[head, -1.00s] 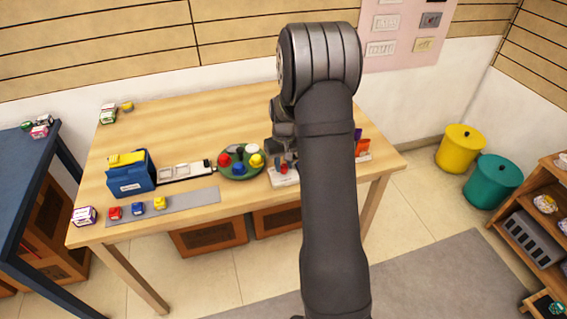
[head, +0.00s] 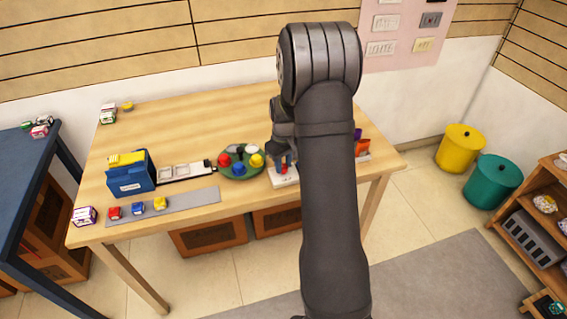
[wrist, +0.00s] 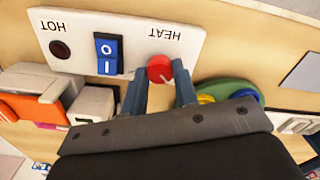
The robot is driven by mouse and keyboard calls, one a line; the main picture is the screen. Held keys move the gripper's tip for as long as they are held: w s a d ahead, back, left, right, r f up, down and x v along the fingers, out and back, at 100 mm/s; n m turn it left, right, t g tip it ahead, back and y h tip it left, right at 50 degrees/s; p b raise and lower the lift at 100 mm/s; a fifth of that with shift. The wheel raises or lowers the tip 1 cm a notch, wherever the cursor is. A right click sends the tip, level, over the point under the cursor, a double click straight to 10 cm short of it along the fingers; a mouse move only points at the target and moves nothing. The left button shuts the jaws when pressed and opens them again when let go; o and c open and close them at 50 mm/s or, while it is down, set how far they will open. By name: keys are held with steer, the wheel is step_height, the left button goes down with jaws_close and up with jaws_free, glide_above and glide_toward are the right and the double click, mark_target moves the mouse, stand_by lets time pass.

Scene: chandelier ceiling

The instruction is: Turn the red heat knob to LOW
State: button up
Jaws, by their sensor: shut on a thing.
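The red heat knob (wrist: 159,69) sits on a white panel (wrist: 85,30), under the word HEAT, which appears upside down in the wrist view. The two dark blue-grey fingers of my gripper (wrist: 161,84) are on either side of the knob, shut on it. A LOW mark cannot be made out; the fingers hide part of the panel around the knob. A blue rocker switch (wrist: 108,54) and a dark red round light (wrist: 60,49) marked HOT share the panel. In the head view my gripper (head: 283,158) is down at the panel (head: 285,180).
A green round tray (head: 241,176) with coloured pieces is just left of the panel. Orange and purple items (head: 361,147) stand to the right, partly behind my arm. A blue box (head: 131,175) is farther left.

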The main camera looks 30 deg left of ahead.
mark_target(284, 166)
steer(key=o, duration=1)
step_height(284, 166, up, 18)
steer(key=shift+f, duration=0.25)
step_height(284, 166, down, 18)
steer(key=shift+r, duration=0.2)
stand_by(0.4)
steer(key=shift+r, duration=0.1)
